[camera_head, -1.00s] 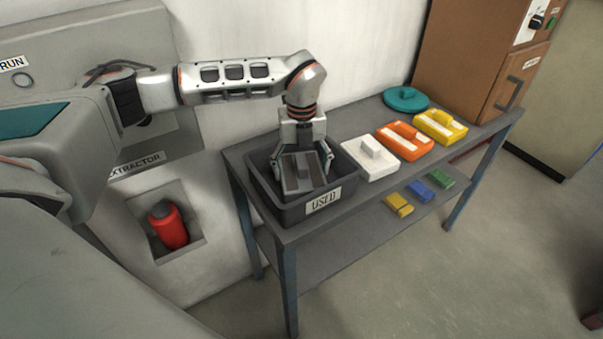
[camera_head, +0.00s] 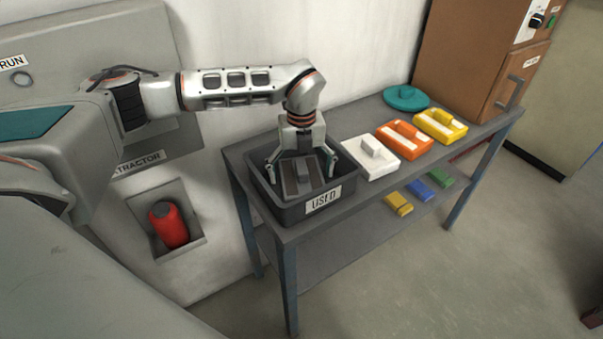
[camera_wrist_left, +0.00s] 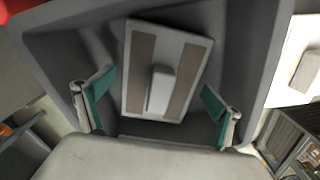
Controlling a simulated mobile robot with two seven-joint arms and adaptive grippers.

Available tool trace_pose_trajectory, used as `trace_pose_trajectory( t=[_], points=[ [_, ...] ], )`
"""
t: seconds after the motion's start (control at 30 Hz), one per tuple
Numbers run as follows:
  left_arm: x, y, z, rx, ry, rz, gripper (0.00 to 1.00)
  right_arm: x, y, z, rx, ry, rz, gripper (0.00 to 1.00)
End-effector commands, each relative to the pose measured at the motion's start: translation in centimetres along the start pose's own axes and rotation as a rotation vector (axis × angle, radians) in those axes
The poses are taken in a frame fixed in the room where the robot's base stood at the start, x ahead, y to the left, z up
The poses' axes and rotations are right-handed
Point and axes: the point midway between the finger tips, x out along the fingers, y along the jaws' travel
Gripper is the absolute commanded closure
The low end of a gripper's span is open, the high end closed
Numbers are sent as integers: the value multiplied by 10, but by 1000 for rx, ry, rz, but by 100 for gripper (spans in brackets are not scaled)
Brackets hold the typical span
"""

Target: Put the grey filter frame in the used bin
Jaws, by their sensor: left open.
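The grey filter frame (camera_head: 290,179) lies inside the dark used bin (camera_head: 328,201), which is labelled USED and stands at the left end of the table. In the left wrist view the frame (camera_wrist_left: 142,88) shows a raised grey handle and two brown strips, and lies slightly tilted in the bin (camera_wrist_left: 262,60). My left gripper (camera_head: 301,172) is open, pointing down into the bin above the frame. In the left wrist view its fingers (camera_wrist_left: 158,106) stand apart on either side of the frame, with gaps to it. My right gripper is not in view.
White (camera_head: 369,161), orange (camera_head: 404,140) and yellow (camera_head: 440,126) frames lie in a row right of the bin, with a teal round lid (camera_head: 406,98) behind them. Small coloured blocks (camera_head: 420,190) lie on the lower shelf. A red bottle (camera_head: 169,225) sits in a wall niche.

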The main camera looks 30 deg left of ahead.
Motion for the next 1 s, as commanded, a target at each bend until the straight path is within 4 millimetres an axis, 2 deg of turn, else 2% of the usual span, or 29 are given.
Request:
trace_pose_trajectory(
  t=[0.17, 0.4, 0.6, 0.8, 1.0],
  points=[
    [-21, -1, 1, -1, -3, -3, 7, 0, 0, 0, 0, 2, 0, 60],
    [-71, 0, 1, -1, -4, -3, 7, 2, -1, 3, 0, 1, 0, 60],
    [-104, 0, 1, -1, -3, -1, 7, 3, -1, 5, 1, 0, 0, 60],
    [-120, 0, 0, 0, 0, 0, 7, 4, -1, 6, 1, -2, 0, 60],
    [-122, 0, 0, 0, 0, 0, 7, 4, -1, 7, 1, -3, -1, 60]
  ],
)
